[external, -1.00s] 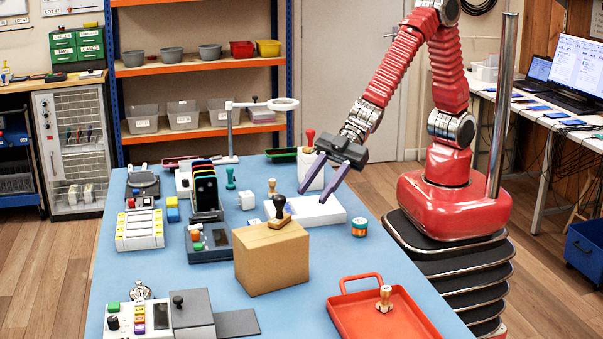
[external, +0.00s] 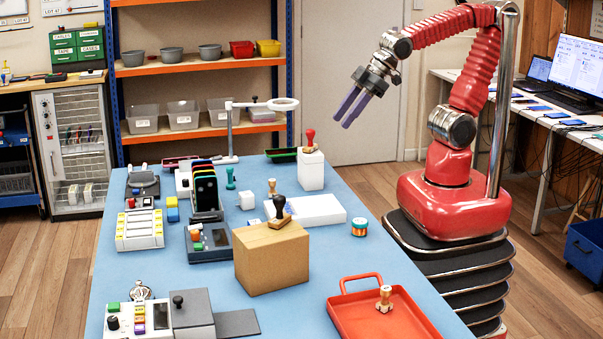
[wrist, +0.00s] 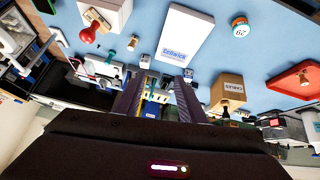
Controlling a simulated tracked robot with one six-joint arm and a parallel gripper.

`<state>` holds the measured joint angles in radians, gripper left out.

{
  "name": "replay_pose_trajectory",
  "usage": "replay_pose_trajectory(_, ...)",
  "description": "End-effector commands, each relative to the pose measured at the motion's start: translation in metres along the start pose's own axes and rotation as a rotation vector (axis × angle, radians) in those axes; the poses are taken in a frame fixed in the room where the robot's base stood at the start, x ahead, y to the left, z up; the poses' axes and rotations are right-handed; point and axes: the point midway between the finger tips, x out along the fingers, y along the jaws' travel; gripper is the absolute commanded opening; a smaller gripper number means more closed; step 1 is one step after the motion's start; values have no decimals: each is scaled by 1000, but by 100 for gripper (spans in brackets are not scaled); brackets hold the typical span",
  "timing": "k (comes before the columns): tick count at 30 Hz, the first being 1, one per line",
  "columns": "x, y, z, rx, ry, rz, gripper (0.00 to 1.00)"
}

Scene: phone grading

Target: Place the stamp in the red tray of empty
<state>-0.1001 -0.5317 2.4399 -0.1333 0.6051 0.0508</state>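The red tray (external: 345,316) lies at the table's front right, with a wooden-handled stamp (external: 384,300) standing in it; both also show at the right of the wrist view. A black-handled stamp (external: 279,208) stands on the cardboard box (external: 270,262). A red-handled stamp (external: 310,139) stands on a white box (external: 311,172); it also shows in the wrist view (wrist: 89,34). A wooden-handled stamp (external: 272,187) stands behind the black one. A green stamp (external: 230,178) is further left. My gripper (external: 346,118) is raised above the table's far right side, its purple fingers apart and empty.
A flat white box (external: 318,212) and a tape roll (external: 359,227) lie between the cardboard box and my base. Phones in a rack (external: 206,188), a ring-topped stand (external: 229,130) and several devices crowd the left. Blue table is clear around the red tray.

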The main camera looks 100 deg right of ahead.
Motion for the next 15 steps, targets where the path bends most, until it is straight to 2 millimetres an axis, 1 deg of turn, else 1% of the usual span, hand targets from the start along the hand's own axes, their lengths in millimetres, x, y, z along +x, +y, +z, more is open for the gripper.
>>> replay_pose_trajectory(1, -11, 5, 11, 27, -16, 3, 37)
replay_pose_trajectory(3, -24, 9, 29, 60, -50, 1, 37)
replay_pose_trajectory(6, -39, 10, 52, 99, -93, -9, 37)
replay_pose_trajectory(9, -50, 10, 69, 126, -124, -19, 37)
replay_pose_trajectory(12, -54, 9, 77, 137, -140, -25, 37)
replay_pose_trajectory(15, -55, 8, 79, 140, -145, -27, 37)
